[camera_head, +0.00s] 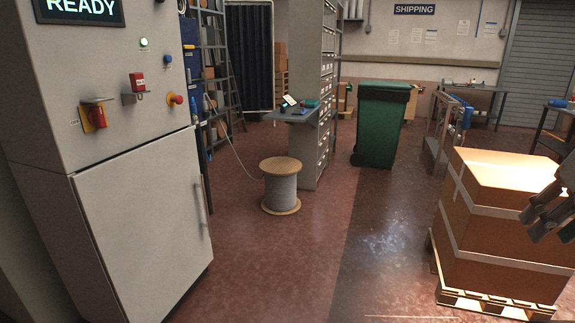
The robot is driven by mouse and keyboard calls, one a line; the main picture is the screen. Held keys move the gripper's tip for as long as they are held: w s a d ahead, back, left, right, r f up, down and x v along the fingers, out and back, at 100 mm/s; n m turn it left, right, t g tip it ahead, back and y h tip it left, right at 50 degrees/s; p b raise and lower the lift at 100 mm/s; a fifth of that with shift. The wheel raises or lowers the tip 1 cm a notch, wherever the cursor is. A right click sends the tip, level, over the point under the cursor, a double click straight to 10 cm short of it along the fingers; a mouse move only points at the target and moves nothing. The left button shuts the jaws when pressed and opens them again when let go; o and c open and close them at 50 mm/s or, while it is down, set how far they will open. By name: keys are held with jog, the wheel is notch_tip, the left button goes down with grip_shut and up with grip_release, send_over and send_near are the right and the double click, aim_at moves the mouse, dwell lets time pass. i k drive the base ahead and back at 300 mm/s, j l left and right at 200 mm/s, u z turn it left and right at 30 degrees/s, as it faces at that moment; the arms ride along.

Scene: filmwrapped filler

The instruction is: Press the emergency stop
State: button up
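A grey machine cabinet (120,45) stands at the left with a lit READY display (80,8) at its top. A blue button (167,58) and a green lamp (143,43) are above. My gripper (540,222) is at the far right edge, far from the cabinet, partly cut off. Its finger opening is unclear.
A taped carton (500,215) on a pallet (490,303) fills the lower right, by my gripper. A cable spool (281,190) stands mid-floor. A green wheeled bin (382,125) and shelving (320,100) are behind. The floor between cabinet and carton is mostly clear.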

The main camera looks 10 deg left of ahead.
aim_at(178, 99)
jog(key=i+u, duration=0.1)
jog(key=i, duration=0.65)
jog(key=i+l+u, duration=0.1)
jog(key=i, duration=0.65)
jog(key=i+l+u, duration=0.15)
jog(key=i+u, duration=0.3)
jog(key=i+l+u, duration=0.3)
jog(key=u, duration=0.2)
jog(key=i+l+u, duration=0.6)
jog(key=l, duration=0.15)
jog(key=i+l+u, duration=0.2)
jog(key=l+u, duration=0.15)
jog(key=l, duration=0.2)
